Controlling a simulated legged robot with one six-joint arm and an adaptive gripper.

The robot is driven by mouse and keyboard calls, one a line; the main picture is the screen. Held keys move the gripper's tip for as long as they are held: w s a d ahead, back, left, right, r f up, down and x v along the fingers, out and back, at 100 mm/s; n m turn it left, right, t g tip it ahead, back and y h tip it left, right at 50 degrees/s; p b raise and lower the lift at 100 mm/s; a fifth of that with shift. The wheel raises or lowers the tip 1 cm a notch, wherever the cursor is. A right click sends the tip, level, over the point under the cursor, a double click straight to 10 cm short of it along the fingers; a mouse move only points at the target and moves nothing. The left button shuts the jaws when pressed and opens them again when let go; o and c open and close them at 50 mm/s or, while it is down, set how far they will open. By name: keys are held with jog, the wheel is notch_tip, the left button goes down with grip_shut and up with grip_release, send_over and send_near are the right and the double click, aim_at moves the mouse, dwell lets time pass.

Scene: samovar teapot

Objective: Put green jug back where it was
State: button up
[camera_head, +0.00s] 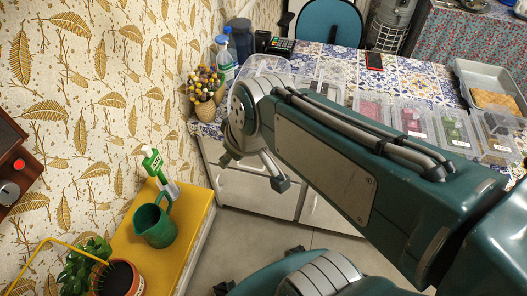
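The green jug (155,227) stands upright on the yellow top of a low cabinet (194,228) at the lower left, against the wall. Its handle is on the upper right side. My gripper (255,170) is in front of the white cabinet fronts, up and to the right of the jug in the picture and apart from it. Its fingers are spread, with nothing seen between them. My arm reaches in from the right and hides part of the tiled table.
A green and white bottle (153,162) stands close behind the jug. A potted plant (120,278) is in front of it. The tiled table (344,58) holds a flower vase (204,108), bottles, several clear containers and a tray (463,75). Bare floor shows below my gripper.

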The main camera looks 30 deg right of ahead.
jog(key=s+d+r+m+t+h, duration=0.1)
jog(key=s+d+r+m, duration=0.1)
jog(key=s+d+m, duration=0.1)
jog(key=shift+s+d+m+h, duration=0.35)
jog(key=shift+s+d, duration=0.25)
jog(key=shift+s, duration=0.3)
dwell(0.6)
